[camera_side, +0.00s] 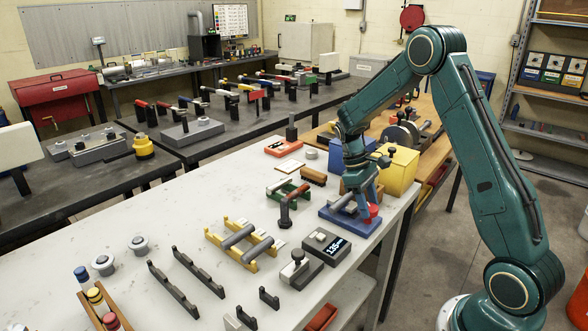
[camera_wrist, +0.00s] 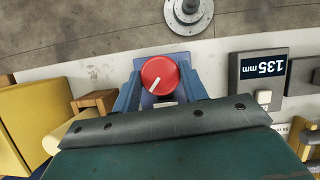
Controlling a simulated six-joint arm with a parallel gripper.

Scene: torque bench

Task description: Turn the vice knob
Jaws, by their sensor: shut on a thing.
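The vice knob is round and red with a white pointer mark; in the side view the knob (camera_side: 374,210) sits at the right end of the blue vice (camera_side: 345,222). In the wrist view the knob (camera_wrist: 159,75) faces me, its white mark toward the lower edge. My gripper (camera_wrist: 160,84) has one blue finger on each side of the knob and is shut on it. In the side view my gripper (camera_side: 368,205) reaches down over the vice and hides part of it. The finger contact is partly hidden in both views.
A grey gauge (camera_side: 326,246) reading 135 mm stands just in front of the vice. A yellow bin (camera_side: 397,170) and a small wooden block stand close behind.

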